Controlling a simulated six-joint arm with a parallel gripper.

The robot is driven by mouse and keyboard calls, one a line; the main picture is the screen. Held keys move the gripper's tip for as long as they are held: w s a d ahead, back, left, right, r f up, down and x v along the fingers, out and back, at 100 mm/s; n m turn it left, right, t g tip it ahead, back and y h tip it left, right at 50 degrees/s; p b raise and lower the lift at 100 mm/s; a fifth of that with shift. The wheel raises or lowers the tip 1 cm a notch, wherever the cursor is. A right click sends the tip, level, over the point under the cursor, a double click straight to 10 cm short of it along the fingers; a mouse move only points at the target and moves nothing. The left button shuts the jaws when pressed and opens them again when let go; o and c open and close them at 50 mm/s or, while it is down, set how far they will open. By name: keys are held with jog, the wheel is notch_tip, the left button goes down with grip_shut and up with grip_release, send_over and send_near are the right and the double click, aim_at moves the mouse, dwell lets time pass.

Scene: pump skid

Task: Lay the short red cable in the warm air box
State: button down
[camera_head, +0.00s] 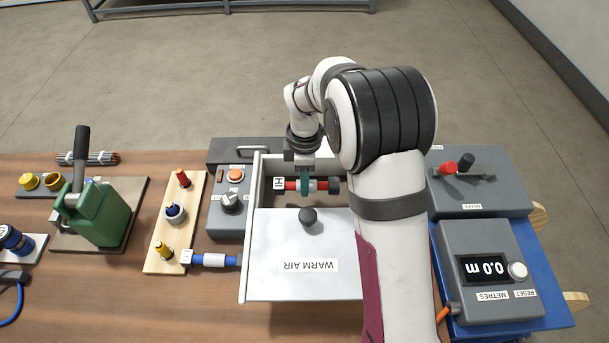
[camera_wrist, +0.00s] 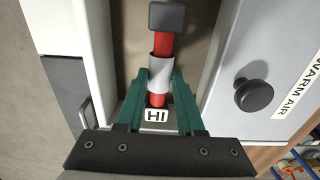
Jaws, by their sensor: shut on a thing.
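The short red cable (camera_head: 322,185) has a grey sleeve, a dark end cap and a white tag reading HI. My gripper (camera_head: 305,184) has green fingers and is shut on the cable near its sleeve. In the wrist view, the fingers (camera_wrist: 161,85) flank the cable (camera_wrist: 168,42) on both sides. The warm air box (camera_head: 243,270) is open at its far part, and the cable lies lengthwise within that opening. I cannot tell whether it touches the floor of the box. The box's pale lid (camera_head: 280,240), with a black knob, covers the near part.
A blue cable (camera_head: 230,261) with a white sleeve lies left of the box. A control unit (camera_head: 231,200) with an orange button adjoins the box's left side. A wooden board (camera_head: 158,235) with terminals, a green can (camera_head: 98,215) and a metre counter (camera_head: 465,300) stand around.

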jog(key=shift+f, duration=2.45)
jog(key=shift+f, duration=0.1)
jog(key=shift+c, duration=2.2)
grip_release()
notch_tip(320, 180, up, 16)
jog(key=shift+f, duration=0.1)
